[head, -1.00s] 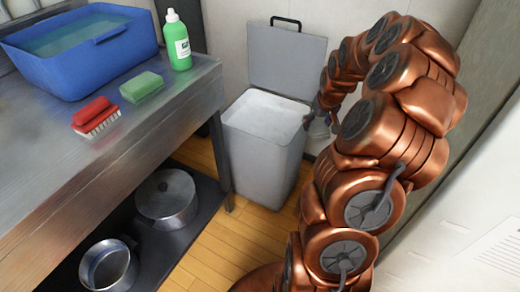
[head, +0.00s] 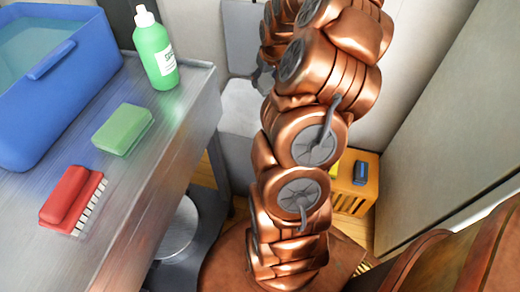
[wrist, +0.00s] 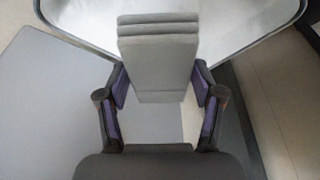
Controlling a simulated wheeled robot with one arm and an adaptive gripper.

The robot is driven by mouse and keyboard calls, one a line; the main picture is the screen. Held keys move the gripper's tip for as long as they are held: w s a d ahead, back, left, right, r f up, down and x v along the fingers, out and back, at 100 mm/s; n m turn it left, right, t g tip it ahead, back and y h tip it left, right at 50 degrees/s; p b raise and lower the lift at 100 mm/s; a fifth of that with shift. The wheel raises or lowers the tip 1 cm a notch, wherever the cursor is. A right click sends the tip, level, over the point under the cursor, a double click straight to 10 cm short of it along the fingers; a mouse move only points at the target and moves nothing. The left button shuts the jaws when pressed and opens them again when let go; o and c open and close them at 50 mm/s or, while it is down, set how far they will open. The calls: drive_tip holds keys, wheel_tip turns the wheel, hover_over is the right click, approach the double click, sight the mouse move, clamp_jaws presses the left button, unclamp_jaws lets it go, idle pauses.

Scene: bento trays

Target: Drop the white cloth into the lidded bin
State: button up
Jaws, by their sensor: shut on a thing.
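The white cloth (wrist: 158,50) looks like a pale grey folded stack in the wrist view. My gripper (wrist: 161,88) is shut on it, with one finger on each side. The cloth overlaps the pale rim of the bin (wrist: 62,35) in this view; its height over the bin cannot be told. In the head view, the bin (head: 238,155) stands beyond the metal counter, with its grey lid (head: 240,40) raised at the back. My arm hides the bin's right part and most of my gripper there. The cloth cannot be made out in the head view.
The metal counter (head: 150,185) holds a blue tub (head: 60,90), a green bottle (head: 155,50), a green sponge (head: 122,130) and a red brush (head: 70,198). A metal pot (head: 180,230) sits below. An orange crate (head: 353,190) stands on the floor to the right of my arm.

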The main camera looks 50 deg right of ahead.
wheel_tip(320, 180, down, 5)
drive_tip(key=shift+f+b, duration=0.1)
drive_tip(key=shift+b, duration=0.65)
drive_tip(key=o, duration=1.3)
drive_tip(key=shift+r, duration=0.2)
drive_tip(key=v, duration=1.1)
drive_tip(key=shift+s+a+r, duration=0.1)
drive_tip(key=shift+s+r, duration=0.05)
drive_tip(key=shift+r, duration=0.2)
